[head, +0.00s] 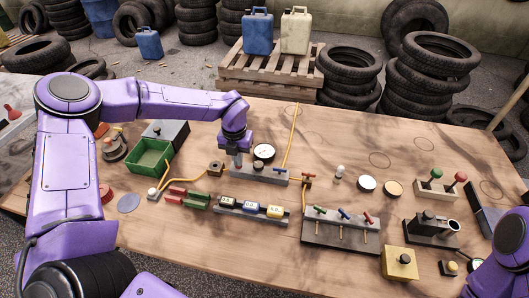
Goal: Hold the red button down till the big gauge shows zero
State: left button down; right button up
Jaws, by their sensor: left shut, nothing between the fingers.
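My left gripper (236,163) is shut, pointing down at the left end of a grey block (262,175) near the table's middle. Its fingers cover that end of the block; I cannot tell whether they touch it. No red button shows clearly there, and it may be hidden under the fingers. A round gauge (264,152) with a white face and dark rim stands at the block, just right of my gripper. Its needle is too small to read. My right arm shows only in the lower right corner; its gripper is out of view.
A yellow hose (292,136) rises right of the gauge. A green tray (150,156) lies to the left. A row of black, blue and yellow units (251,208) and a lever block (341,232) stand in front. The table's back right is mostly clear.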

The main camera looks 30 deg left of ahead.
pick_arm(q)
notch_tip(320, 180, up, 7)
jog(key=p, duration=0.5)
jog(key=shift+p, duration=0.3)
